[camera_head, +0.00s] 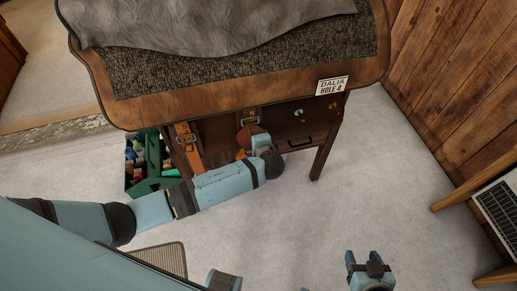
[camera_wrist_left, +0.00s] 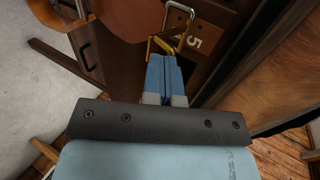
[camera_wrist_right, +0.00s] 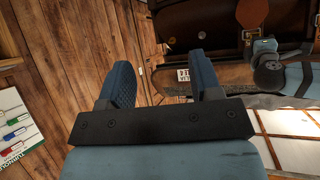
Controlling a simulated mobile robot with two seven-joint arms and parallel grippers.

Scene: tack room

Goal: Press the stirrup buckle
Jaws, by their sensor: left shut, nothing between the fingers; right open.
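Two brown leather straps with metal buckles hang at the front of the wooden stand: the left buckle (camera_head: 187,139) and the middle buckle (camera_head: 249,120). My left arm reaches under the middle one, its gripper mostly hidden by the arm in the head view. In the left wrist view my left gripper (camera_wrist_left: 166,62) is shut and empty, its tips at a brass-coloured metal frame (camera_wrist_left: 182,16); I cannot tell whether they touch. My right gripper (camera_head: 369,260) is open and empty, low above the floor, away from the stand; it also shows in the right wrist view (camera_wrist_right: 163,78).
The wooden stand (camera_head: 225,83) bears a grey cover and a name plate (camera_head: 332,85). A green crate (camera_head: 129,182) with several items stands at its left. A plank wall (camera_head: 455,75) and a board (camera_head: 500,210) are at right. The floor by the right gripper is clear.

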